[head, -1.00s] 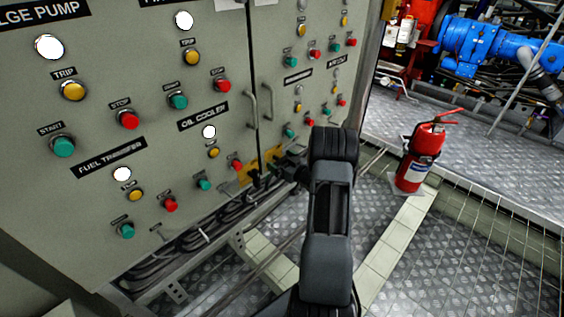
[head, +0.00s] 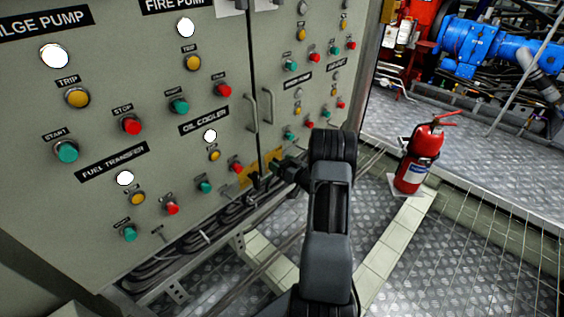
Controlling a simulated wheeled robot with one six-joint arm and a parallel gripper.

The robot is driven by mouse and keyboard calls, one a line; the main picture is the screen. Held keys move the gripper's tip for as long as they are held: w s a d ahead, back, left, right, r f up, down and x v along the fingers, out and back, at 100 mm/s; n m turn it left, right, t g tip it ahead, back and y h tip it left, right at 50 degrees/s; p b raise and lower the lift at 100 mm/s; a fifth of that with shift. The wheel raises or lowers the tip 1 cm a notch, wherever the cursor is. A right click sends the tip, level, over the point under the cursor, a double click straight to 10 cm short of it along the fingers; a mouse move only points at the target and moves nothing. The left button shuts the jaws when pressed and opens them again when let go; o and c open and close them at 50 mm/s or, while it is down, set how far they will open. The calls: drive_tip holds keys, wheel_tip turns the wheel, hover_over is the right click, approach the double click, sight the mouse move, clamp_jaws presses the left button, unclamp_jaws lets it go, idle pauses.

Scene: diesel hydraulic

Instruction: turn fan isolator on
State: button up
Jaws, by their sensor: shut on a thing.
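Two yellow plates with dark parts sit low on the grey cabinet, either side of the seam between its doors: a left plate (head: 245,174) and a right plate (head: 277,154). They look like isolator switches; no label for the fan can be read. My gripper (head: 274,168) is at the right plate, its dark fingers against the dark handle there. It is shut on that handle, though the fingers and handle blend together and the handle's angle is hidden. My arm covers the area to the right of the gripper.
The cabinet front (head: 60,215) carries several push buttons and white lamps. Two door handles (head: 259,108) stand out above the yellow plates. Cables (head: 185,257) run below the cabinet. A red fire extinguisher (head: 418,160) stands on the floor at right. The metal-plate floor (head: 420,265) in front is clear.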

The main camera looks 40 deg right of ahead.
drive_tip(key=m+p, duration=0.2)
drive_tip(key=m, duration=0.1)
drive_tip(key=shift+r+m, duration=0.15)
drive_tip(key=shift+m, duration=0.25)
drive_tip(key=m+p, duration=0.2)
drive_tip(key=m, duration=0.2)
drive_tip(key=shift+d+m, duration=0.15)
drive_tip(key=shift+m, duration=0.15)
drive_tip(key=m, duration=0.1)
drive_tip(key=m+p, duration=0.1)
drive_tip(key=m, duration=0.2)
drive_tip(key=shift+f+p, duration=0.25)
drive_tip(key=shift+p, duration=0.15)
drive_tip(key=shift+f+m+p, duration=0.1)
drive_tip(key=shift+m+p, duration=0.35)
drive_tip(key=shift+m, duration=1.15)
drive_tip(key=o, duration=0.7)
drive_tip(key=shift+o, duration=0.2)
